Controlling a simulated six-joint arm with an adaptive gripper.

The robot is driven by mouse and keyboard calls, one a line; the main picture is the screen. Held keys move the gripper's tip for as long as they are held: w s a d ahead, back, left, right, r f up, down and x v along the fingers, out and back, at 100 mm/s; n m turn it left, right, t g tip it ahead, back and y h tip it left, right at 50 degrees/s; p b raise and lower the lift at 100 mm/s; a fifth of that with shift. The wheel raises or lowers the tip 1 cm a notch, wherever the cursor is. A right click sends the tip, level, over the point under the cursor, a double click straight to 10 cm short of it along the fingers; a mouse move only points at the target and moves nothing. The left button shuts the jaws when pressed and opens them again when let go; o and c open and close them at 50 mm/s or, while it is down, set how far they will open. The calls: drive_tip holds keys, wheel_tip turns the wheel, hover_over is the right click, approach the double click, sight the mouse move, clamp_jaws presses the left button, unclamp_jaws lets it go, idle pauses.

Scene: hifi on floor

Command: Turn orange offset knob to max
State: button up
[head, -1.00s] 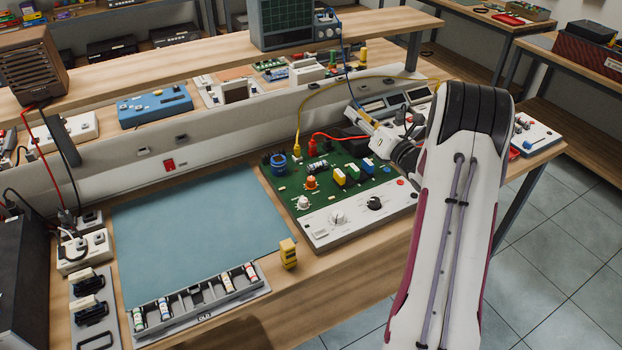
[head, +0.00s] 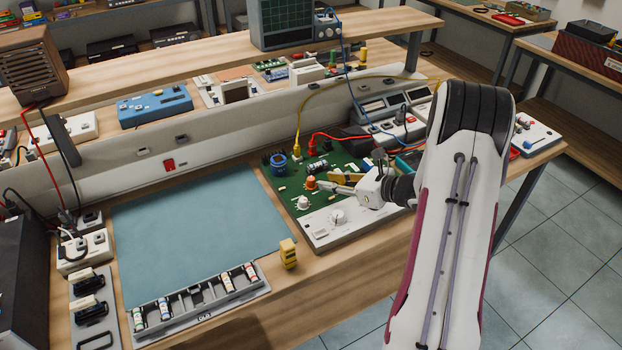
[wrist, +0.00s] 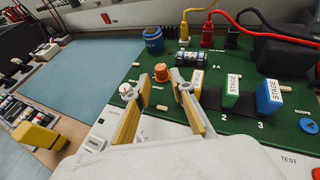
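The orange knob (head: 311,183) stands on the green circuit board (head: 279,189), and it also shows upright in the wrist view (wrist: 162,72). My gripper (wrist: 162,88) is open and empty. In the wrist view its two yellow-padded fingers point toward the orange knob, one to each side of it in the picture. The knob appears just beyond the fingertips; I cannot tell whether they touch it. In the head view my gripper (head: 325,182) is low over the board, right beside the knob. No marking on the knob is readable.
A white knob (wrist: 127,90) is close to the left finger. Green and blue STAGE blocks (wrist: 268,96) stand right of the fingers. Yellow and red plugs with cables (wrist: 207,30) rise behind. A blue mat (head: 200,230) lies clear at left.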

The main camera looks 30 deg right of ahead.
sight(312, 179)
drive_tip(key=shift+w, duration=0.15)
drive_tip(key=shift+x, duration=3.8)
clamp_jaws()
